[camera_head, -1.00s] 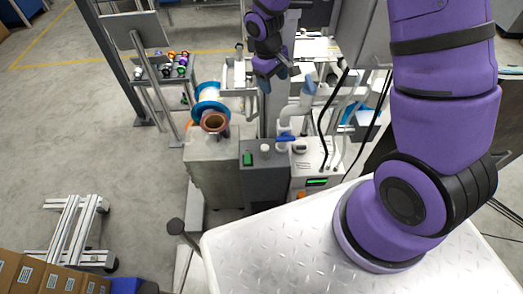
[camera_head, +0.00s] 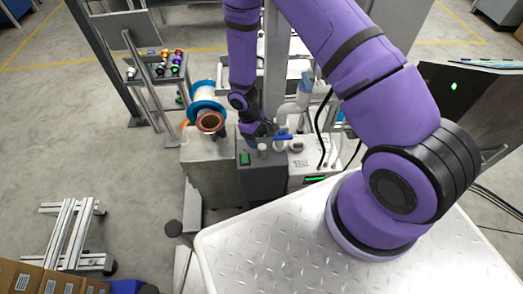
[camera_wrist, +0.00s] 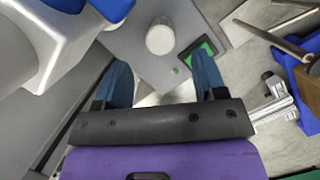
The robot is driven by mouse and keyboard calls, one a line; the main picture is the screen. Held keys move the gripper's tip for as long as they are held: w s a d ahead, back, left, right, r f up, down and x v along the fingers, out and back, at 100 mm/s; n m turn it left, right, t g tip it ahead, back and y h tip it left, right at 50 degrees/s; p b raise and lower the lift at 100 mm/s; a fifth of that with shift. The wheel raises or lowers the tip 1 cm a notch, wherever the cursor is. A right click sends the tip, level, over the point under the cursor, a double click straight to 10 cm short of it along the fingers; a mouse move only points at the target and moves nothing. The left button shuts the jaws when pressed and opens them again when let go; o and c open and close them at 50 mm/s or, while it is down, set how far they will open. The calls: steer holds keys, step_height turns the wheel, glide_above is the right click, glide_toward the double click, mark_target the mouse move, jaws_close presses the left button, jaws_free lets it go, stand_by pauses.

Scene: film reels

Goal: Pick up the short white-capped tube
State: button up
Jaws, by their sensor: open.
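The short white-capped tube (camera_head: 262,149) stands upright on a dark grey box with a green square, at the centre of the head view. In the wrist view its round pale cap (camera_wrist: 160,38) shows beyond the fingertips, roughly between them. My gripper (camera_wrist: 163,78) is open, its two blue fingers apart with nothing between them. In the head view my purple wrist is low over the box, just behind the tube; the fingers are hard to make out there.
A white pipe with a blue handle (camera_head: 284,137) stands close to the right of the tube. A white box with a green display (camera_head: 304,165) is beside it. A copper-coloured ring (camera_head: 211,122) and a blue-rimmed reel (camera_head: 207,103) lie to the left.

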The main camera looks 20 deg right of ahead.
mark_target(260, 146)
steer(key=shift+x, duration=3.65)
steer(key=shift+a, duration=0.1)
steer(key=shift+c, duration=0.4)
steer(key=c, duration=0.9)
